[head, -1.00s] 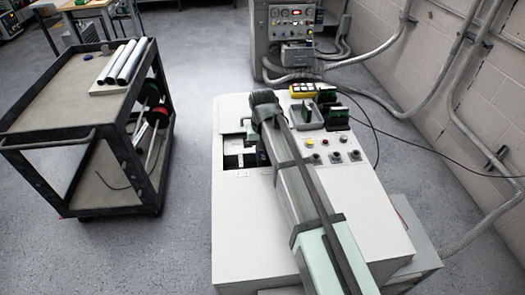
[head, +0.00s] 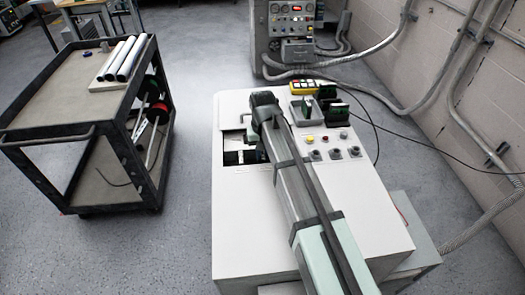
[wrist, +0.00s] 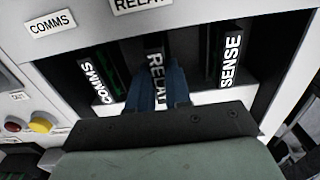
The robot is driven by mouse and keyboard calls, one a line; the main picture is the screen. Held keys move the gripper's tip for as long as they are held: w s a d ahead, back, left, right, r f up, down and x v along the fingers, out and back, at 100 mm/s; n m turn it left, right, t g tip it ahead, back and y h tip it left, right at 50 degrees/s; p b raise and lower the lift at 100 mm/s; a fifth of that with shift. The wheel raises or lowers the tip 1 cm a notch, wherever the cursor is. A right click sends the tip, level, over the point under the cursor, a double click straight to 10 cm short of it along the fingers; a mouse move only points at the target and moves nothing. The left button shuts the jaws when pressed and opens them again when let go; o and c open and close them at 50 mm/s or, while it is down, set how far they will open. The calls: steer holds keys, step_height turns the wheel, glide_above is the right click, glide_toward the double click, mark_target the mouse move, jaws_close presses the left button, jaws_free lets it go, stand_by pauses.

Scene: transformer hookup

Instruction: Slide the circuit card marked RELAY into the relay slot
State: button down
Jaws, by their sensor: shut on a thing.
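The RELAY card (wrist: 155,66) shows in the wrist view, its white lettering partly covered by my blue fingers. My gripper (wrist: 157,88) is shut on it. The card stands in the middle bay of the dark opening, under the RELAY label (wrist: 140,3) and between the COMMS card (wrist: 97,78) and the SENSE card (wrist: 230,58). It looks roughly in line with them; how deep it sits cannot be told. In the head view the opening (head: 235,143) is in the white cabinet's top, and my arm covers the gripper and card.
The white cabinet (head: 240,215) carries buttons and knobs (head: 333,153) right of my arm. Black holders with green cards (head: 333,108) and a yellow box (head: 303,88) stand at its back. A cart (head: 100,110) with pipes is at the left, with free floor between.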

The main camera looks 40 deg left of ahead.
steer(key=shift+f, duration=0.45)
steer(key=c, duration=1)
jaws_free()
steer(key=shift+r, duration=0.15)
steer(key=shift+r, duration=2.35)
steer(key=shift+r, duration=0.1)
step_height(320, 180, up, 14)
steer(key=shift+f, duration=0.2)
